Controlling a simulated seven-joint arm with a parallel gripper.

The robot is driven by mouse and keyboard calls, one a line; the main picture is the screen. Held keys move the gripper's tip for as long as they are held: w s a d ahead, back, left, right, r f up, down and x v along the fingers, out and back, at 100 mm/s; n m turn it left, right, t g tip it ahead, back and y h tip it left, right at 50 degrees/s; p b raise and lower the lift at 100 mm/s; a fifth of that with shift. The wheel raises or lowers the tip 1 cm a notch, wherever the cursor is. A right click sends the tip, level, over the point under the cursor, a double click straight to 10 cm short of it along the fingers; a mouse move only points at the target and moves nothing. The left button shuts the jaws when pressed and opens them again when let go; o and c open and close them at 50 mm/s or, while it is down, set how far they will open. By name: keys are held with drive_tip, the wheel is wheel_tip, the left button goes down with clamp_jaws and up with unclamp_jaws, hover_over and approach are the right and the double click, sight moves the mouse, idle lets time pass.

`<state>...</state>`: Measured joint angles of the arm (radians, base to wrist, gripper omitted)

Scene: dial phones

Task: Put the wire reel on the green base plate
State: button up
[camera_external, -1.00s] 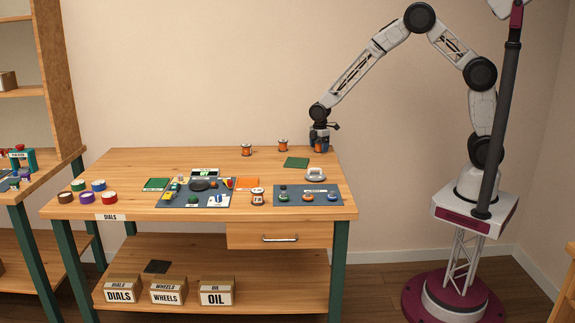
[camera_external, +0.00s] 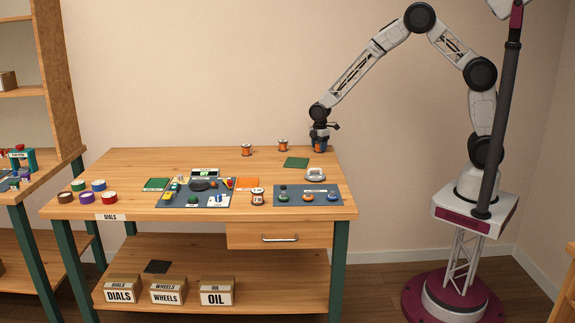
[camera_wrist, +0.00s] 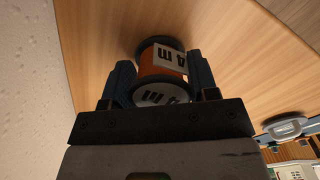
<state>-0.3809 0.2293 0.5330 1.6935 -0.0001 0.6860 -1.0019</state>
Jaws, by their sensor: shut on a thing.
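My gripper (camera_external: 320,144) is at the back right of the workbench, pointing down. It is shut on an orange wire reel (camera_wrist: 160,62) with dark rims and a white label, one finger on each side. In the external view this reel is mostly hidden between the fingers. A dark green plate (camera_external: 296,162) lies flat and bare on the bench, just left of and nearer than my gripper. A second green plate (camera_external: 157,184) lies at the left beside the grey mat.
Two similar orange reels (camera_external: 246,149) (camera_external: 283,145) stand along the back edge, and another reel (camera_external: 258,196) is near the front. A grey-white device (camera_external: 315,174) sits nearer than my gripper. Grey mats (camera_external: 215,201) (camera_external: 329,188) hold small parts. The back middle is fairly clear.

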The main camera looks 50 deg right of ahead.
drive_tip(key=shift+r, duration=0.15)
drive_tip(key=shift+r, duration=0.55)
drive_tip(key=shift+s+d+r, duration=0.1)
drive_tip(key=shift+s+r, duration=0.1)
drive_tip(key=shift+r, duration=0.4)
drive_tip(key=shift+s+d+r, duration=0.1)
drive_tip(key=shift+s+r, duration=0.1)
drive_tip(key=shift+r, duration=0.35)
drive_tip(key=s+d+r, duration=0.1)
drive_tip(key=s+d, duration=0.4)
drive_tip(key=s, duration=0.9)
drive_tip(key=shift+d+r, duration=0.15)
drive_tip(key=shift+d, duration=0.05)
drive_tip(key=a, duration=0.5)
drive_tip(key=s+a+r, duration=0.1)
drive_tip(key=a, duration=1)
drive_tip(key=shift+s+a+r, duration=0.15)
drive_tip(key=shift+a, duration=0.15)
